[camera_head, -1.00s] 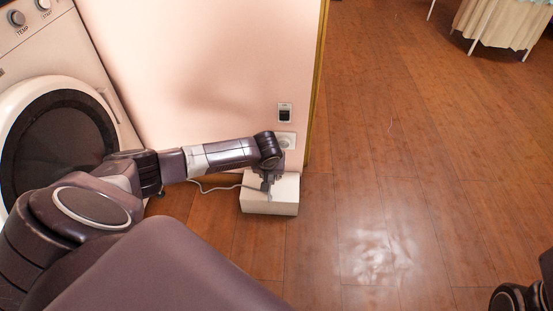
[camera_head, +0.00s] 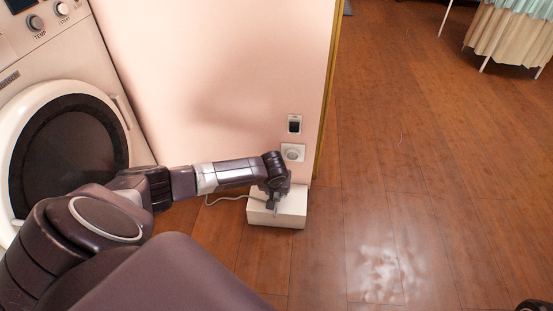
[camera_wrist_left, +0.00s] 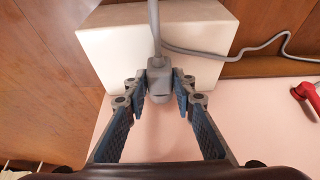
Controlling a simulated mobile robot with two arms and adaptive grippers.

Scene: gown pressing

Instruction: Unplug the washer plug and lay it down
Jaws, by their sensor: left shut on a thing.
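The grey washer plug (camera_wrist_left: 159,80) is between the fingers of my left gripper (camera_head: 272,208), which is shut on it. In the left wrist view the fingers (camera_wrist_left: 159,88) touch it from both sides, and its grey cord (camera_wrist_left: 205,53) trails off to the right. In the head view the cord (camera_head: 228,198) runs left towards the washer (camera_head: 65,140). The wall socket (camera_head: 292,153) is bare, above and apart from the gripper. The plug is close to the white box (camera_head: 292,212); whether it touches it I cannot tell.
The white box stands on the wooden floor against the pink wall (camera_head: 215,75). A dark switch (camera_head: 294,124) is above the socket. Open floor (camera_head: 430,200) lies to the right. A red object (camera_wrist_left: 306,92) shows at the wrist view's right edge.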

